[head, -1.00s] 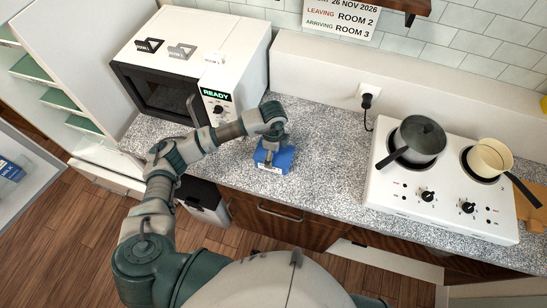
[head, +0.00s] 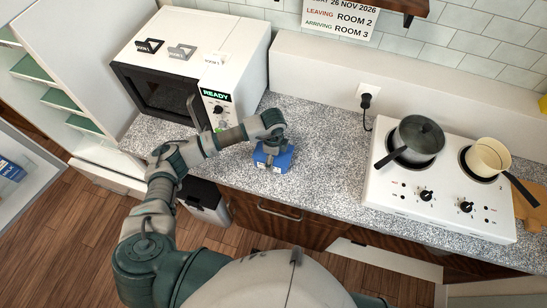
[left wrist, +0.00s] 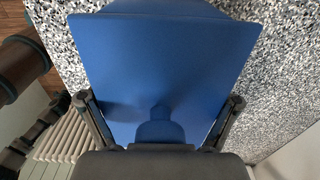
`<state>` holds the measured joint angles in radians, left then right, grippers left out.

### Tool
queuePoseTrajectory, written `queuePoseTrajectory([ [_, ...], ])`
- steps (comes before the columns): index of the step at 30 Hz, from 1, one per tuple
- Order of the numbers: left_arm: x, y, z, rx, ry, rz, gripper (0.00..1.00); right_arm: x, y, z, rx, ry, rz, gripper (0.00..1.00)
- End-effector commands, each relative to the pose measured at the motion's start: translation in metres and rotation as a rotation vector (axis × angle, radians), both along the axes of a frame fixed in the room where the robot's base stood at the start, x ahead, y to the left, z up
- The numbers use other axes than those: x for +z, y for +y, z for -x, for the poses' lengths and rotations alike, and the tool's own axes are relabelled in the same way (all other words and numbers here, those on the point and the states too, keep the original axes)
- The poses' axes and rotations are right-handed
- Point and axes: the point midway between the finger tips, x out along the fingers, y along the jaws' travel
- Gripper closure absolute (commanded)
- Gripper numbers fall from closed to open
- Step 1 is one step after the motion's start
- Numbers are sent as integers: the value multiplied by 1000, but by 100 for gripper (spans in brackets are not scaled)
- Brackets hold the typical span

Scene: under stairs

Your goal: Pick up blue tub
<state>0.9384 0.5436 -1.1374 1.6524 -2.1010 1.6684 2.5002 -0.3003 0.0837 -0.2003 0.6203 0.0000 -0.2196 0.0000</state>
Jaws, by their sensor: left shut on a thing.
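The blue tub (head: 283,161) is on or just above the speckled counter, in front of the microwave's right side. My left gripper (head: 270,149) reaches down to it from above and is shut on it. In the left wrist view the blue tub (left wrist: 170,65) fills the middle, with one finger of my left gripper (left wrist: 160,118) against each side. Whether the tub touches the counter is hard to tell. My right gripper is not in view.
A white microwave (head: 190,60) stands at the back left of the speckled counter (head: 325,185). A white hob (head: 440,205) on the right carries a dark pot (head: 418,137) and a cream pan (head: 488,156). A plug (head: 367,100) with a cord is at the wall. The counter between tub and hob is clear.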

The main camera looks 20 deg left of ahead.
Motion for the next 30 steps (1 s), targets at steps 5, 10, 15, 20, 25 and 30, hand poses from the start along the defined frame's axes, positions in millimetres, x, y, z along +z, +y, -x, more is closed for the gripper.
queuePoseTrajectory([
  [5, -1, 1, 1, 2, 4, -3, 64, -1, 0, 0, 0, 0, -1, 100],
  [10, 4, 1, 0, 1, 3, -2, 64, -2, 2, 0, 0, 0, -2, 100],
  [15, 16, 0, 1, 1, 1, -2, 64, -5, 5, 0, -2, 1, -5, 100],
  [20, 25, 0, 0, 1, 0, -1, 64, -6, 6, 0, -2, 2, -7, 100],
  [25, 36, 0, 1, 0, 0, 0, 64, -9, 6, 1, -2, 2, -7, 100],
  [30, 36, 1, 14, 0, 1, -1, 64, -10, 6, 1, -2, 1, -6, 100],
])
